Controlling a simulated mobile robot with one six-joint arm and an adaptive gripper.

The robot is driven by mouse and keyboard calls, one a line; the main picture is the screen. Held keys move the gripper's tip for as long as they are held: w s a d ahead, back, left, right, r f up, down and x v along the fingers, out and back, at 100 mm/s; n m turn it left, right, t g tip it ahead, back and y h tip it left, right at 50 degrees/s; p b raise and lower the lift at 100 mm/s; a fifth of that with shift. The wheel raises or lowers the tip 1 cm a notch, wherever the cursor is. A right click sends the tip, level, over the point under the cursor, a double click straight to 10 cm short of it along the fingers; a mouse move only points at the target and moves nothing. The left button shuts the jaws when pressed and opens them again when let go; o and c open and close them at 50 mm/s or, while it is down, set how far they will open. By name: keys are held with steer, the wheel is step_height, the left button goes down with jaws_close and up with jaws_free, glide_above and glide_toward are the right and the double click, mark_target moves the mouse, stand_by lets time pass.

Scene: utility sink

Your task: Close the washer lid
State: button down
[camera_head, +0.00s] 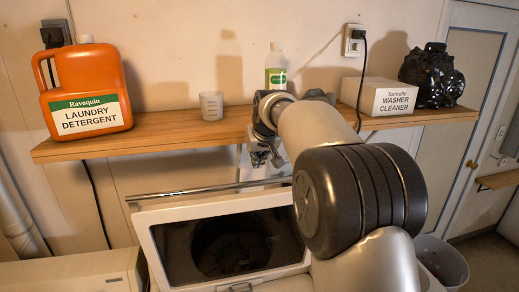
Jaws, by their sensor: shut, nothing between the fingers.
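The washer lid (143,240) is a white frame around a dark glassy panel, at the bottom centre. It appears raised and tilted up, with its wide top edge toward the shelf side. A dark round drum shape (232,247) shows within the panel; I cannot tell whether it is seen through it or mirrored. My gripper (265,161) is shut and empty, pointing down in front of the shelf. In the picture it is above the lid's top edge, apart from it. My arm hides the lid's right side.
A wooden shelf (160,141) holds an orange detergent jug (85,85), a cup (211,105), a bottle (276,68), a cleaner box (380,95) and a black wrapped item (432,76). A metal bar (205,190) runs below it. A bin (443,258) stands right.

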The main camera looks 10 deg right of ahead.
mark_target(260, 192)
steer(key=s, duration=0.1)
steer(key=s+f, duration=0.1)
steer(key=s, duration=0.1)
steer(key=shift+s+f+b, duration=0.1)
steer(key=shift+s+b, duration=0.1)
steer(key=shift+b, duration=0.1)
steer(key=shift+s, duration=0.15)
steer(key=shift+f, duration=0.2)
